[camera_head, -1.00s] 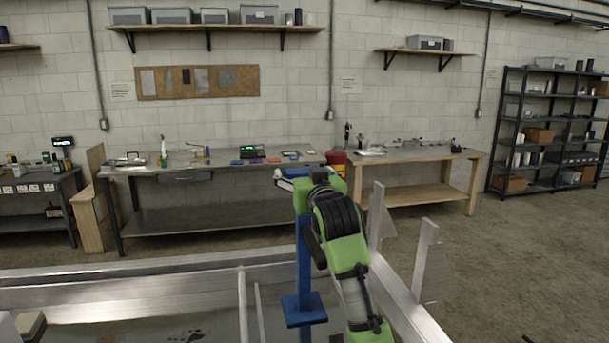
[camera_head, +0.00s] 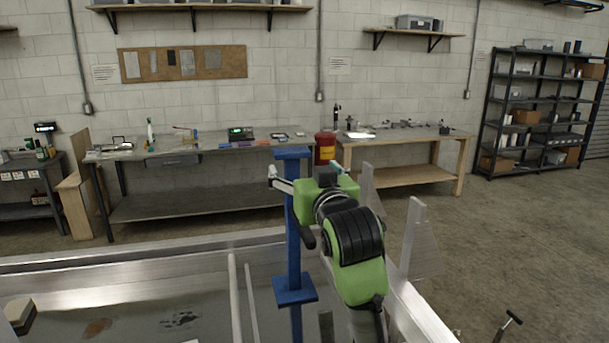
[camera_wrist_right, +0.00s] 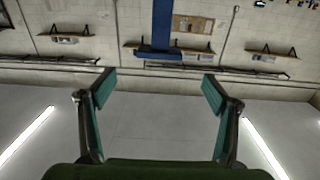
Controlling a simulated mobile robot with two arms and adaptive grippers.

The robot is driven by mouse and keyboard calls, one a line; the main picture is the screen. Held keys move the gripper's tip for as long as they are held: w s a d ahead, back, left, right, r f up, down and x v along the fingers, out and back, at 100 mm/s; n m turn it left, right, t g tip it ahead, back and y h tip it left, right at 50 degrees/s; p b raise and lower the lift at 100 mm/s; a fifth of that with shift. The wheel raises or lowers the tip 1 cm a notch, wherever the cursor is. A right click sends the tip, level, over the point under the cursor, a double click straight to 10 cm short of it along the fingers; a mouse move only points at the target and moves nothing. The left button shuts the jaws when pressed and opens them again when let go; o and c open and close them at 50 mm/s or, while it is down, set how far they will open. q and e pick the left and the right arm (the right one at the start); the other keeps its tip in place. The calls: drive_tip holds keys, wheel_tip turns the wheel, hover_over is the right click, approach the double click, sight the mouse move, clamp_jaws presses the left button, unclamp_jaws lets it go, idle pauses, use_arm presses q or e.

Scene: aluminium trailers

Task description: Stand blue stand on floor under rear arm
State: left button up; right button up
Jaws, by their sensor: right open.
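The blue stand (camera_head: 293,235) is upright in the middle of the head view, with a flat top plate and a lower square plate; its foot is cut off by the frame edge. My green right gripper (camera_head: 284,183) is beside the upper post, just below the top plate, with a pale finger showing left of the post. In the right wrist view its two fingers (camera_wrist_right: 158,76) are spread wide, and the blue stand (camera_wrist_right: 162,25) shows centred past the tips. I cannot tell whether a finger touches it. My left gripper is not in view. Which part is the rear arm is unclear.
Aluminium trailer rails (camera_head: 150,265) run across the front, with upright aluminium plates (camera_head: 412,238) at right. A workbench (camera_head: 200,155), a second bench (camera_head: 410,160), a red can (camera_head: 325,147) and a black rack (camera_head: 540,110) stand behind.

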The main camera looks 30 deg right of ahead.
sight(294, 156)
drive_tip(key=b+x, duration=0.2)
drive_tip(key=x, duration=0.1)
drive_tip(key=f+b+x, duration=0.1)
drive_tip(key=x, duration=0.2)
drive_tip(key=shift+d+f+b, duration=0.1)
drive_tip(key=shift+f+b, duration=0.1)
drive_tip(key=shift+b, duration=0.2)
drive_tip(key=w+p, duration=0.1)
drive_tip(key=w+r+p, duration=0.1)
drive_tip(key=w+d+p, duration=0.1)
drive_tip(key=w, duration=0.1)
drive_tip(key=shift+r+p, duration=0.15)
drive_tip(key=shift+p, duration=0.25)
drive_tip(key=shift+w+d, duration=0.15)
drive_tip(key=shift+w, duration=0.4)
